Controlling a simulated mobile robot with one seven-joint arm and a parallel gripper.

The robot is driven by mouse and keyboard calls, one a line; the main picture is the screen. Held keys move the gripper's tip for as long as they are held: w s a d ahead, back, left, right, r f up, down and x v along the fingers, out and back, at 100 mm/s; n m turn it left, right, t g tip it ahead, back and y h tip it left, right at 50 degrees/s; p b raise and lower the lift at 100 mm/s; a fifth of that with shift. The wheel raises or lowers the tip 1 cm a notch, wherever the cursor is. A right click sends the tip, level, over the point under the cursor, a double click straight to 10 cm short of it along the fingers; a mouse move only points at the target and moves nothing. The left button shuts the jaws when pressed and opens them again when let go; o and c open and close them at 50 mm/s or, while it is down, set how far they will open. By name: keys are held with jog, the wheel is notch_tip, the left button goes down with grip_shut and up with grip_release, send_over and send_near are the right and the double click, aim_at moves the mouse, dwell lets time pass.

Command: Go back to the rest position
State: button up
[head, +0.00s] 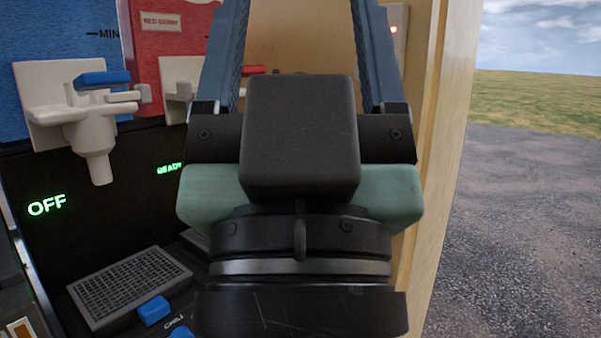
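My gripper (300,40) fills the middle of the head view, seen from behind. Its two blue fingers stand wide apart and run up out of the top of the picture, so the fingertips are cut off.
A white tap (92,130) with a blue lever is at left. A second tap (178,92) is partly hidden behind my gripper. Below are a drip grille (130,285), a blue button (154,310) and green OFF and READY lights. A tan wall edge (445,150) stands at right, with open gravel beyond.

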notch_tip(320, 180, up, 22)
jog(key=p, duration=1.9)
jog(key=shift+p, duration=0.35)
